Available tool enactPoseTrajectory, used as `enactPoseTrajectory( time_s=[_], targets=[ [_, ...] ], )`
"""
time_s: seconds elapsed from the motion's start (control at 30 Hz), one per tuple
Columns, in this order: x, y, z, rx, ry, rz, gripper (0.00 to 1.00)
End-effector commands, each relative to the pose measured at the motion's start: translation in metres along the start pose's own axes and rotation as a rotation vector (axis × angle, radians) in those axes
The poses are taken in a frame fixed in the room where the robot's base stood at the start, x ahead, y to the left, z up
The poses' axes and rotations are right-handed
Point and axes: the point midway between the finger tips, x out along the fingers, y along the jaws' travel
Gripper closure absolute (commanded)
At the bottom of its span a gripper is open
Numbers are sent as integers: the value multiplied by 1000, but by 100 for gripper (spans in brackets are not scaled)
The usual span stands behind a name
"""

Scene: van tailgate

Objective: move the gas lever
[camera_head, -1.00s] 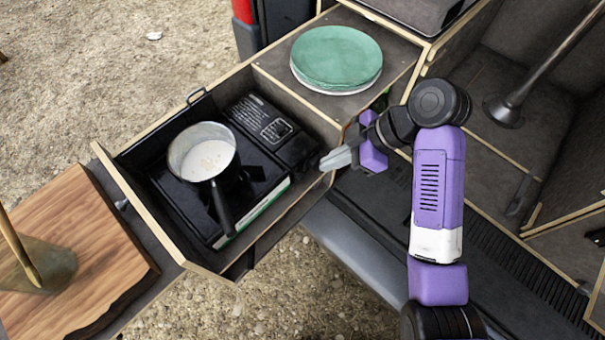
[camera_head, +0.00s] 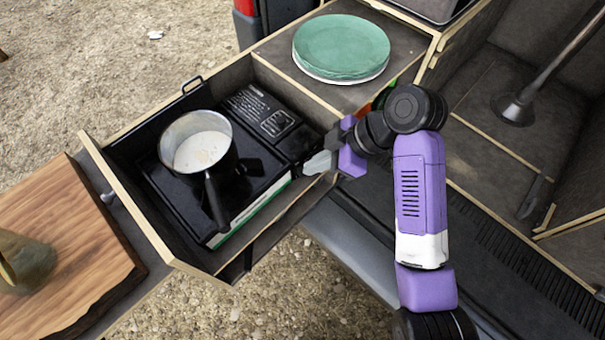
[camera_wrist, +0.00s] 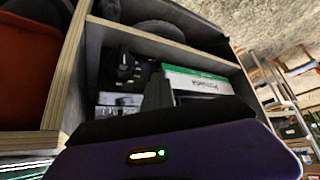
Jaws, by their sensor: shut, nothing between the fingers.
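The black camping stove (camera_head: 265,118) sits in the open drawer, with a pot on its burner. In the wrist view, the stove's white and green side label (camera_wrist: 200,80) shows, with a black round knob (camera_wrist: 125,62) and a silvery panel below it. I cannot clearly make out the gas lever among these parts. My gripper (camera_head: 308,166) is shut and empty, at the drawer's right edge beside the stove's control end. Its dark fingers (camera_wrist: 158,93) point toward the stove in the wrist view. I cannot tell whether they touch anything.
The pot (camera_head: 200,140) holds pale liquid, and its handle points to the front. The drawer's wooden rim (camera_head: 150,232) surrounds the stove. Green plates (camera_head: 341,46) stand on the shelf behind my gripper. A wooden board (camera_head: 62,240) lies at the left. Gravel shows below the drawer.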

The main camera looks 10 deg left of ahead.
Motion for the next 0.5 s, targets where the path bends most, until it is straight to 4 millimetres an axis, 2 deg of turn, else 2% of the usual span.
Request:
enactPoseTrajectory(
  time_s=[0.5],
  targets=[
    [9,-1,1,-3,2,-4,100]
  ],
)
